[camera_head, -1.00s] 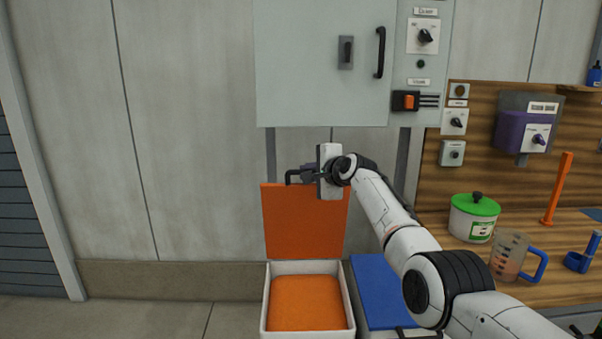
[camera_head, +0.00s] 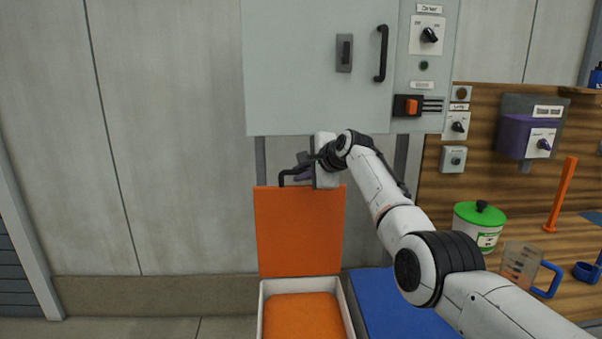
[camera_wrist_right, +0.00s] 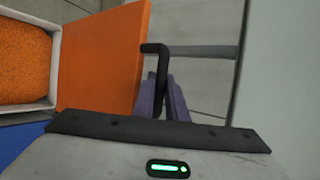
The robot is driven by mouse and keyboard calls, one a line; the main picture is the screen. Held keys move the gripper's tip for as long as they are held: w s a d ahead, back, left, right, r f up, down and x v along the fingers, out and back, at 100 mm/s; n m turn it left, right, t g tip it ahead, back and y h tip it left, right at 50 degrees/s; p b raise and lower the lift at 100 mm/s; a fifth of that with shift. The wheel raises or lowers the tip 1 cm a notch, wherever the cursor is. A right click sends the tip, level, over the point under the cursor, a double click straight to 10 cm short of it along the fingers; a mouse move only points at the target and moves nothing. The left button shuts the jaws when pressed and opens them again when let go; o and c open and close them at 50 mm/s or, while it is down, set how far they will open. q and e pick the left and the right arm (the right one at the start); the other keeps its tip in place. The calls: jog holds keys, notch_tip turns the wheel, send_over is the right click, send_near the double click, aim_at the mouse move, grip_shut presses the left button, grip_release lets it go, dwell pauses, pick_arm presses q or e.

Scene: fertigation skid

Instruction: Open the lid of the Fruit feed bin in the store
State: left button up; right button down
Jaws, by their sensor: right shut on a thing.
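A white bin (camera_head: 263,318) with orange granules (camera_head: 302,315) inside stands at the bottom centre of the head view. Its orange lid (camera_head: 298,230) stands upright behind the opening, so the bin is open. The lid also shows in the right wrist view (camera_wrist_right: 103,55). A black handle (camera_head: 291,175) sticks out at the lid's top edge. My right gripper (camera_head: 302,172) is at this handle, its purple fingers shut on it; the handle shows between them in the wrist view (camera_wrist_right: 155,65). No label is readable on the bin. My left gripper is not in view.
A blue lid (camera_head: 385,300) lies flat to the right of the open bin. A grey cabinet (camera_head: 300,70) hangs on the wall just above my right gripper. A wooden bench (camera_head: 545,260) at the right holds a green-lidded pot (camera_head: 478,226) and a jug (camera_head: 520,265). The floor at left is clear.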

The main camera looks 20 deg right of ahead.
jog(key=c, duration=1.8)
grip_release()
jog(key=shift+f, duration=0.15)
jog(key=shift+o, duration=0.2)
